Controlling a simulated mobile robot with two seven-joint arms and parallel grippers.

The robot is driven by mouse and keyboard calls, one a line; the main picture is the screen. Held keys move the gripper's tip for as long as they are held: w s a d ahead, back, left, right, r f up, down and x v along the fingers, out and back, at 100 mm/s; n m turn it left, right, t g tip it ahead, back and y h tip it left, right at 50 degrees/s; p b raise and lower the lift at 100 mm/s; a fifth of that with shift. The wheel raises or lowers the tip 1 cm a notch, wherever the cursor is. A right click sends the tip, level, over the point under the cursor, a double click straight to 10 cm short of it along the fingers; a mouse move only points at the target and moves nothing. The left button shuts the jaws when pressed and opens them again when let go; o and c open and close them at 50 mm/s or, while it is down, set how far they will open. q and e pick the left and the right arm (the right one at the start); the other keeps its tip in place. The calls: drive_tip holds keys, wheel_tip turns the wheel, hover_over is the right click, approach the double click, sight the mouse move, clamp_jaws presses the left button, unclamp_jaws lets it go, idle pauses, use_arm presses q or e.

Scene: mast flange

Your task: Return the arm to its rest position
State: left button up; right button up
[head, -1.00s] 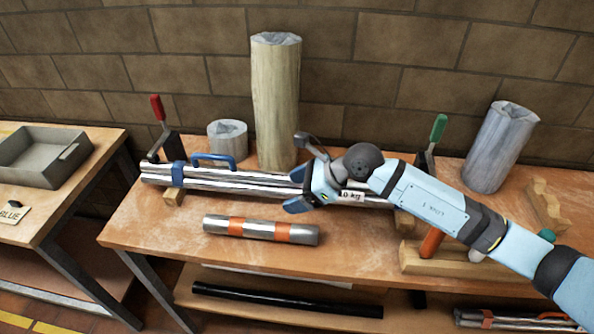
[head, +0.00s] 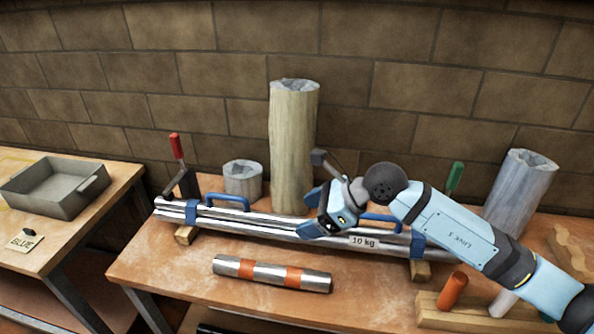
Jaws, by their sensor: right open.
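My right gripper (head: 318,213) is open, its two fingers pointing left, above or just in front of a bundle of metal tubes (head: 270,226) on the workbench. I cannot tell whether it touches the tubes. The bundle has blue bands, blue handles (head: 228,202) and a "10 kg" label (head: 364,241), and rests on wooden blocks. My right arm (head: 455,232) reaches in from the lower right and hides part of the bundle. My left gripper is not in view.
A red-handled clamp (head: 178,148) and a green-handled one (head: 455,177) stand at the bundle's ends. Wooden posts (head: 292,150) stand behind. A tube with orange bands (head: 272,273) lies in front. A grey tray (head: 52,188) sits on the left table.

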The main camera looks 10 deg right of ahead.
drive_tip(key=s+a+r+m+y+p, duration=0.1)
drive_tip(key=s+a+m+y+p, duration=0.1)
drive_tip(key=s+a+m+y, duration=0.4)
drive_tip(key=s+d+f+m+t+h+p, duration=0.25)
drive_tip(key=d+f+m+t+h, duration=0.35)
drive_tip(key=m, duration=1)
drive_tip(key=s+d+f+m+t+h+p, duration=0.3)
drive_tip(key=d+f+m+t, duration=0.35)
drive_tip(key=m, duration=1.05)
drive_tip(key=s+d+f+m+g+h, duration=0.2)
drive_tip(key=s+f+m, duration=0.2)
drive_tip(key=s+f, duration=0.1)
drive_tip(key=s+d+f+m+g+h, duration=0.1)
drive_tip(key=s+d+f+m+g, duration=0.1)
drive_tip(key=s, duration=0.5)
wheel_tip(320, 180, down, 3)
drive_tip(key=shift+s+f+m+g+h, duration=0.2)
drive_tip(key=shift+s+m+g+h, duration=0.3)
drive_tip(key=shift+m, duration=0.7)
drive_tip(key=shift+w, duration=0.15)
drive_tip(key=shift+c, duration=0.5)
